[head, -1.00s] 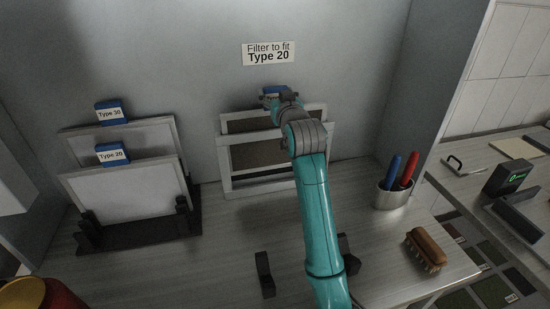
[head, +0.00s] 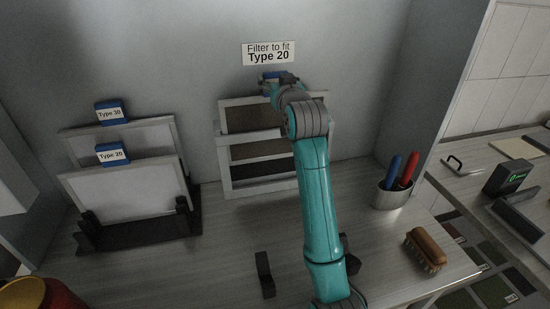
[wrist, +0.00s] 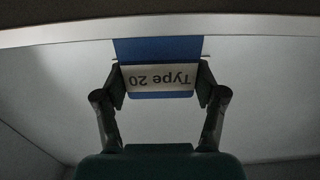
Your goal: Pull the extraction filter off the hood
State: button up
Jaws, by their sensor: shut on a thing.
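The extraction filter (head: 237,100), a brown panel in a pale frame, stands partly inside the pale hood frame (head: 225,171) at the back wall. Its upper part sticks up above the hood frame, while a dark gap shows lower in the opening. My gripper (head: 273,82) is shut on the blue tab at the filter's top edge. In the wrist view, my gripper (wrist: 167,80) has a finger on each side of the blue tab (wrist: 158,48), whose label reads "Type 20" upside down. My arm hides the filter's right part in the head view.
A sign (head: 268,53) on the wall reads "Filter to fit Type 20". A black rack (head: 140,237) at left holds two white filters tagged Type 30 and Type 20. A pen cup (head: 393,196) and brush (head: 427,248) stand at right.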

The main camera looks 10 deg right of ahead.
aim_at(276, 73)
jog(key=shift+r, duration=1.65)
jog(key=shift+r, duration=3.45)
notch_tip(276, 73, up, 4)
jog(key=shift+f, duration=0.1)
jog(key=shift+s, duration=0.1)
